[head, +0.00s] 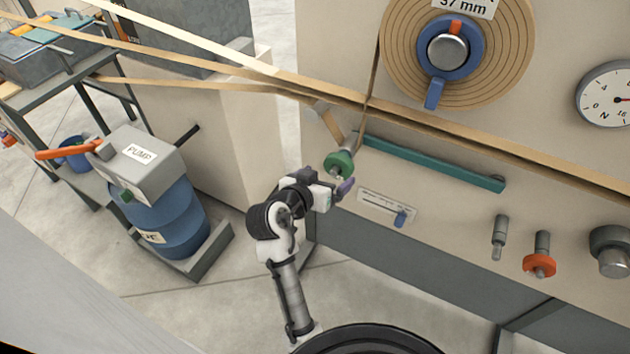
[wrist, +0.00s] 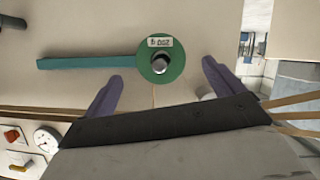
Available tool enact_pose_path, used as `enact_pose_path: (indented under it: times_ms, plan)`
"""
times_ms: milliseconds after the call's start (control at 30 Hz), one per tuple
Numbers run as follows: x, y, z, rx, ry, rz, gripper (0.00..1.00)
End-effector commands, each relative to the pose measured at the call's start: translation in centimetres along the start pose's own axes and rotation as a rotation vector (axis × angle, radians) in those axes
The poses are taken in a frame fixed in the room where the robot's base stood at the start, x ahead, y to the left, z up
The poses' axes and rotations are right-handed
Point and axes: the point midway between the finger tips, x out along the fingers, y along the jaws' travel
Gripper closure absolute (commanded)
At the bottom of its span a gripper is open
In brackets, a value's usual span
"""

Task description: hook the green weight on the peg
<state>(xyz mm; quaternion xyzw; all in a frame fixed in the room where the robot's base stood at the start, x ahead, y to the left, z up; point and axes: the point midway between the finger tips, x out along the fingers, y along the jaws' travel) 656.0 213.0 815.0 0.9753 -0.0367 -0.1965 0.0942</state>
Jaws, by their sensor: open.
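The green weight (head: 339,163) is a disc at the left end of the panel, below the tan bands. A grey post-like part shows above it and a grey knob below it. In the wrist view the green weight (wrist: 173,76) faces me with a white label and a metal knob at its centre. My gripper (head: 337,190) is open just in front of it. The purple fingers (wrist: 163,70) stand on either side of the disc, apart from it. A bare grey peg (head: 499,238) sticks out of the panel further right. Whether the weight sits on a peg is unclear.
An orange disc (head: 539,265) is on another post right of the bare peg. A teal bar (head: 430,162) runs right of the weight. A slider with a blue knob (head: 401,218) sits below. Tan bands (head: 300,88) cross above. A pump drum (head: 165,215) stands left.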

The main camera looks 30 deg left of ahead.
Motion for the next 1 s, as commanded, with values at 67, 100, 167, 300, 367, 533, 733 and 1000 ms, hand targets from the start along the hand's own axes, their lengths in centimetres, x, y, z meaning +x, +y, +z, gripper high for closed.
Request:
enact_pose_path:
  times_ms: [67,100,167,300,367,533,733,1000]
  plan:
    - [1.6,0.1,-0.2,0.0,-0.002,0.002,0.07]
    - [2.4,0.1,-0.2,0.0,-0.002,0.003,0.07]
    - [3.5,0.1,-0.2,0.0,-0.001,0.002,0.07]
    - [5.5,0.0,-0.2,0.001,0.0,0.0,0.07]
    - [6.2,0.0,-0.2,0.001,0.0,0.0,0.07]
    - [7.2,0.0,-0.1,0.002,0.001,-0.002,0.07]
    - [7.4,0.0,-0.1,0.002,0.001,-0.002,0.07]
    - [7.4,0.0,-0.1,0.001,0.001,-0.002,0.3]
